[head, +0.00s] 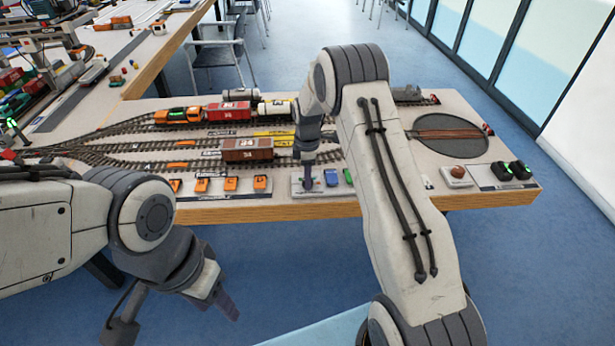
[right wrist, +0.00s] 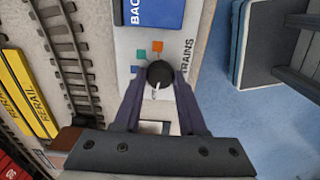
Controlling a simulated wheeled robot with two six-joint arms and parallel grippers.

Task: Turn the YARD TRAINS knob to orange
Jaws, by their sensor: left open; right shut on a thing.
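The YARD TRAINS knob (right wrist: 160,73) is a round black knob on a pale panel (right wrist: 183,25), beside lettering that reads TRAINS. A white pointer line shows on the knob's near side, toward the gripper's body, away from the orange square. My right gripper (right wrist: 160,80) is shut on the knob, one finger on each side. In the head view my right gripper (head: 307,182) reaches down to the panel at the table's front edge; the knob is hidden there. My left gripper (head: 174,316) is open and empty, in front of the table.
Orange switches (head: 231,184) line the front edge on the left. Tracks with a brown wagon (head: 247,149) lie behind. A turntable (head: 450,146) and a brown button (head: 457,171) are at right.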

